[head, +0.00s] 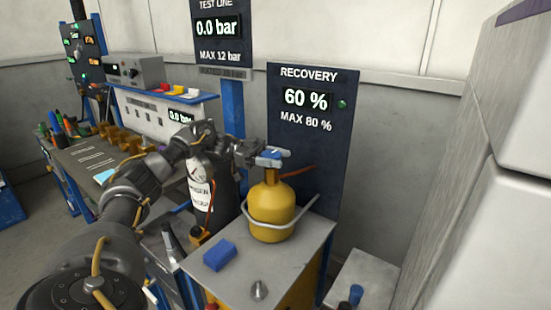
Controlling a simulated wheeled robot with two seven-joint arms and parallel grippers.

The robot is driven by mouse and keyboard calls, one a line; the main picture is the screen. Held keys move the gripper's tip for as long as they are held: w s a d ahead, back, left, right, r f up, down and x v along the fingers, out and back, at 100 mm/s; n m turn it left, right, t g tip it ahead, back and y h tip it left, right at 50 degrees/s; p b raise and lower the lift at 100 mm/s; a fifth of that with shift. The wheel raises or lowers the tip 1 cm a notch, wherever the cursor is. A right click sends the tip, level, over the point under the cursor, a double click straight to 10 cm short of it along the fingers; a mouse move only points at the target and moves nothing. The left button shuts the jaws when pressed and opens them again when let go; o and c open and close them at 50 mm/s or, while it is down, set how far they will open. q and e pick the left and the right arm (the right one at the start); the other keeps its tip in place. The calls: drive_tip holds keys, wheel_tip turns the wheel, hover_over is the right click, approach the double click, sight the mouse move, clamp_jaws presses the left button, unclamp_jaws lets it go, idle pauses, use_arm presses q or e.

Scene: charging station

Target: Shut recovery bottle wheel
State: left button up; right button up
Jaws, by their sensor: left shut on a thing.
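The yellow recovery bottle (271,208) stands upright on a grey-topped cabinet, with a pale bar around its body. Its blue wheel (271,154) sits on top. My left gripper (266,158) reaches in from the left and is shut on the wheel; the fingers hide part of it. The recovery display (306,98) behind reads 60 %, with MAX 80 % below and a green light beside it. My right gripper is not in view.
A dark nitrogen bottle (226,185) stands just left of the yellow one. A blue block (219,254) and a small grey cone (259,290) are on the cabinet top (297,247). A workbench with tools is at left. A white wall (465,175) stands at right.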

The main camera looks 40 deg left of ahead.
use_arm(q)
drive_tip(key=o, duration=0.7)
drive_tip(key=shift+o, duration=1.4)
